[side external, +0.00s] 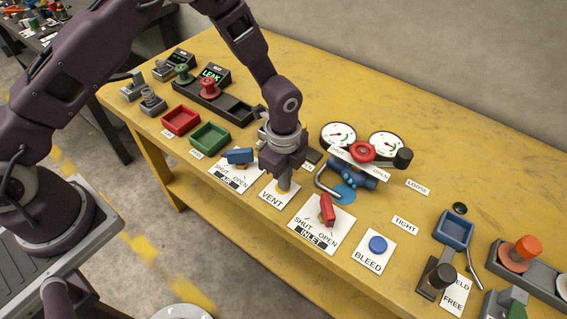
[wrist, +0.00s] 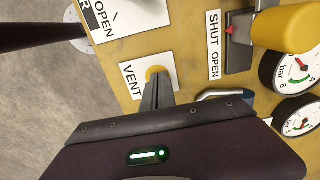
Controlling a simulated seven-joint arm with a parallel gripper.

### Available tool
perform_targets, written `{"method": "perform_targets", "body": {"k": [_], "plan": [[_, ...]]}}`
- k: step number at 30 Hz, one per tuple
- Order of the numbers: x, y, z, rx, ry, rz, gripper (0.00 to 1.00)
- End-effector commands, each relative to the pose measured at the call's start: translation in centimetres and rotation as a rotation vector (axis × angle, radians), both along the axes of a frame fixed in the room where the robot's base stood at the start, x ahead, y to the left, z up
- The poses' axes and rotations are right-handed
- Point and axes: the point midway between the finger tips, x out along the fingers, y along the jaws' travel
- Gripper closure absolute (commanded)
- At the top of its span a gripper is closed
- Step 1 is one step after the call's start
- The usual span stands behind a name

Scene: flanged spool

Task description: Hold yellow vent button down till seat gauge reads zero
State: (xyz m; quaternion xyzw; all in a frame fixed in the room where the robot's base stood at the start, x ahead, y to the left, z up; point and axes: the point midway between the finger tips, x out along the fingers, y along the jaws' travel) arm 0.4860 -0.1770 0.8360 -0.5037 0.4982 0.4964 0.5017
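The yellow vent button (side external: 283,187) sits on the white VENT card (side external: 272,199) near the bench's front edge. It also shows in the wrist view (wrist: 155,73), partly covered by my fingertips. My gripper (side external: 285,178) points down at the button with its fingers together and nothing between them; its fingers also show in the wrist view (wrist: 155,90). The tips look to be at the button's top, but I cannot tell how far it is pressed. Two round dial gauges, left (side external: 338,134) and right (side external: 387,145), stand behind; their needles are too small to read surely.
A red handwheel (side external: 362,151) stands before the gauges. A red inlet lever (side external: 327,209), a blue air lever (side external: 239,156) and a blue BLEED button (side external: 377,245) flank the button. A lit LEAK display (side external: 211,76) is at back left. A yellow handle (wrist: 285,28) is close in the wrist view.

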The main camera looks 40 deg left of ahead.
Motion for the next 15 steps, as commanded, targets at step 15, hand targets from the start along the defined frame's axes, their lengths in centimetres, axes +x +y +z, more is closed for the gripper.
{"method": "perform_targets", "body": {"k": [15], "plan": [[0.0,0.0,11.5,-0.001,-0.004,0.001,1.00]]}}
